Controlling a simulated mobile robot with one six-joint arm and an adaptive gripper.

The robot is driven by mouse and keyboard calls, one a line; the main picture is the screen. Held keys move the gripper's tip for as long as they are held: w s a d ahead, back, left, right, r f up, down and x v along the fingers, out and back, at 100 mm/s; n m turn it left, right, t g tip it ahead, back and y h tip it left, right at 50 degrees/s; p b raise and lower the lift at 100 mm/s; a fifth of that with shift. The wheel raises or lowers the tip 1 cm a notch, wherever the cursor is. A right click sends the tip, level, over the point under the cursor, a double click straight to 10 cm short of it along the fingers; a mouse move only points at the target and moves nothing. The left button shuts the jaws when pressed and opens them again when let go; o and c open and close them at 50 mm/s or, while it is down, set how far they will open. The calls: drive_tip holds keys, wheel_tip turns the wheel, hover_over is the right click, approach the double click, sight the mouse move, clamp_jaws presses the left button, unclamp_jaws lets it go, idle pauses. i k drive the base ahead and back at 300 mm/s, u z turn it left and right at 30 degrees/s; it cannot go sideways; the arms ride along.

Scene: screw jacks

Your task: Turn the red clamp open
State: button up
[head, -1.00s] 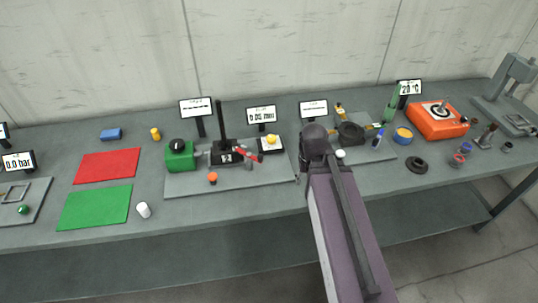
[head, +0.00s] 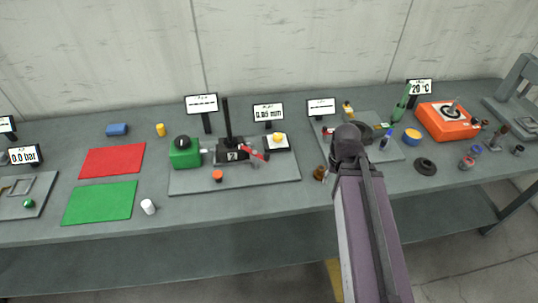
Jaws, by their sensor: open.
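The red clamp (head: 254,153) is a small red lever on the right side of a dark block fixture (head: 233,153) with a tall black post. The fixture stands on a grey base plate (head: 205,184) at the middle of the bench. A green block with a black knob (head: 184,153) sits at the fixture's left, joined by a light shaft. My arm reaches up from the bottom right, its dark joint over the bench to the right of the plate. My gripper is not visible; the arm appears to hide it.
A white button box with a yellow top (head: 277,140) stands just right of the clamp. An orange knob (head: 217,176) is on the plate's front. A small brown piece (head: 320,173) stands between plate and arm. Displays (head: 268,113) line the back. Red and green mats (head: 99,204) lie left.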

sight(265, 157)
drive_tip(key=z, duration=0.1)
drive_tip(key=k, duration=1.05)
drive_tip(key=u, duration=0.45)
drive_tip(key=i, duration=1)
drive_tip(key=u, duration=0.05)
